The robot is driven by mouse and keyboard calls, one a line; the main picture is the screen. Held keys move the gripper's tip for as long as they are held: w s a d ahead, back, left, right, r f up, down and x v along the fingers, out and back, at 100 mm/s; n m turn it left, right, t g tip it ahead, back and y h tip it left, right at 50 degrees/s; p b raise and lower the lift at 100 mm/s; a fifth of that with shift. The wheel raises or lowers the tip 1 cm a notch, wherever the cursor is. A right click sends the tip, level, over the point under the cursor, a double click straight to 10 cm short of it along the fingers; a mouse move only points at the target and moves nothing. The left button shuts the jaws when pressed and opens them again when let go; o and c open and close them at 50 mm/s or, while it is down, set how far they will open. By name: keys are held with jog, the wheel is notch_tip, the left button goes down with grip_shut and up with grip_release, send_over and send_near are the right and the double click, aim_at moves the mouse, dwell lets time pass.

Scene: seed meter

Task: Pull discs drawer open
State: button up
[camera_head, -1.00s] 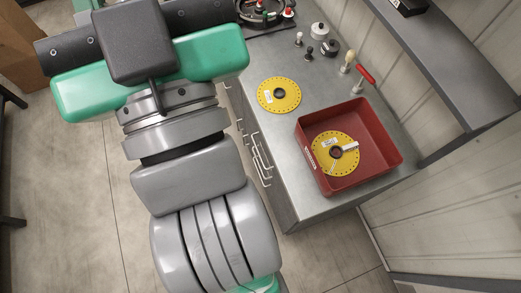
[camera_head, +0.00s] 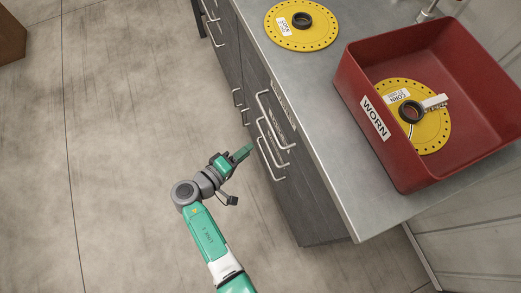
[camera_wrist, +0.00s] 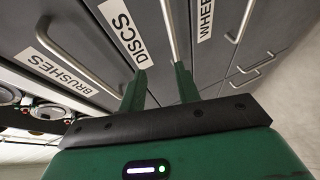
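The DISCS drawer (camera_wrist: 108,25) shows in the wrist view with its white label (camera_wrist: 125,32) and a silver bar handle (camera_wrist: 169,25). My gripper (camera_wrist: 160,78) is open, its two green fingers apart and pointing at the drawer fronts. The near end of the DISCS handle appears between the fingers, close to the right one; I cannot tell whether they touch. In the head view my gripper (camera_head: 244,154) is just left of the stacked handles (camera_head: 271,138) on the grey cabinet. The drawer fronts look shut. Labels are too small to read there.
The BRUSHES drawer handle (camera_wrist: 75,57) and WHEELS drawer handle (camera_wrist: 241,20) flank the DISCS one. On the counter (camera_head: 335,150) are a yellow disc (camera_head: 280,30) and a red WORN bin (camera_head: 400,170) holding another disc (camera_head: 433,128). The floor left of the cabinet is clear.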

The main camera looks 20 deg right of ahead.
jog(key=w+d+f+b, duration=0.2)
jog(key=d+f+b, duration=0.1)
jog(key=d, duration=0.4)
jog(key=shift+f+n+h, duration=0.3)
jog(key=shift+f, duration=0.5)
jog(key=shift+d, duration=0.1)
jog(key=shift+c, duration=0.2)
grip_shut()
